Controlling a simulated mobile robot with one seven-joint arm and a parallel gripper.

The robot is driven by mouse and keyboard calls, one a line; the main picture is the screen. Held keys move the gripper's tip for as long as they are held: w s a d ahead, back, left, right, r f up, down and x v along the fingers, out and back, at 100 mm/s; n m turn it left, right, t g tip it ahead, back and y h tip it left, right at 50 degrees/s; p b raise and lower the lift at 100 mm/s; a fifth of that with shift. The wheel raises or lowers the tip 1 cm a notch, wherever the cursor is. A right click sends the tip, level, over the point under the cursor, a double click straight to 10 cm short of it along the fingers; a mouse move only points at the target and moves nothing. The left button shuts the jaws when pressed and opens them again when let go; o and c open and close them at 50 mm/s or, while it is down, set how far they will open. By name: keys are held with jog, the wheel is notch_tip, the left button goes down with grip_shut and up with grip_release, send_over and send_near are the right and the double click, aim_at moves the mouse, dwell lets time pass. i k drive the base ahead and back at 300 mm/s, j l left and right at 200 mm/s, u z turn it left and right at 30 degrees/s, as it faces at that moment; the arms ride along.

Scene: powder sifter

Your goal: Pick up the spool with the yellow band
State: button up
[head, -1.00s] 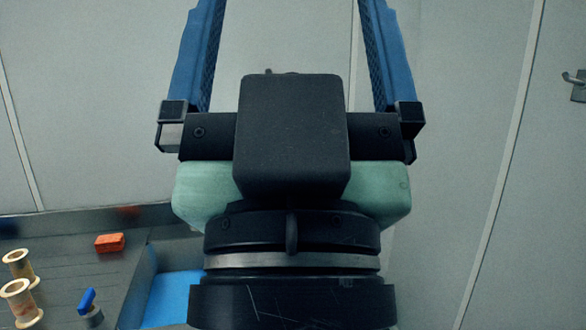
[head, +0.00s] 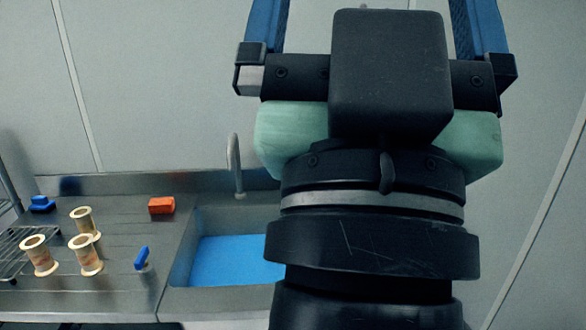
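Three pale wooden spools stand upright on the metal counter at the lower left of the head view. One is at the back (head: 82,219), one at the front left (head: 41,258) and one at the front right (head: 87,258). Their middles look brownish, and I cannot tell which spool has the yellow band. My gripper (head: 372,14) is raised in front of the wall, up and right of the spools and well away from them. Its two blue fingers are spread wide with nothing visible between them. The fingertips are cut off by the top edge.
A metal counter (head: 115,290) holds an orange block (head: 161,205), a blue-topped object (head: 142,258), another blue object (head: 42,204) and a wire rack (head: 14,262) at the left edge. A sink with a blue bottom (head: 235,262) and a tall faucet (head: 236,165) lie between the spools and my arm.

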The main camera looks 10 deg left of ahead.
aim_at(82, 215)
jog(key=u, duration=0.25)
jog(key=i+j+u, duration=0.25)
jog(key=u, duration=0.2)
jog(key=i+j+u, duration=0.1)
jog(key=i+u, duration=0.3)
jog(key=i, duration=0.15)
jog(key=i+u, duration=0.45)
jog(key=i+l, duration=0.15)
jog(key=i, duration=0.45)
jog(key=i+l+u, duration=0.1)
jog(key=i, duration=0.55)
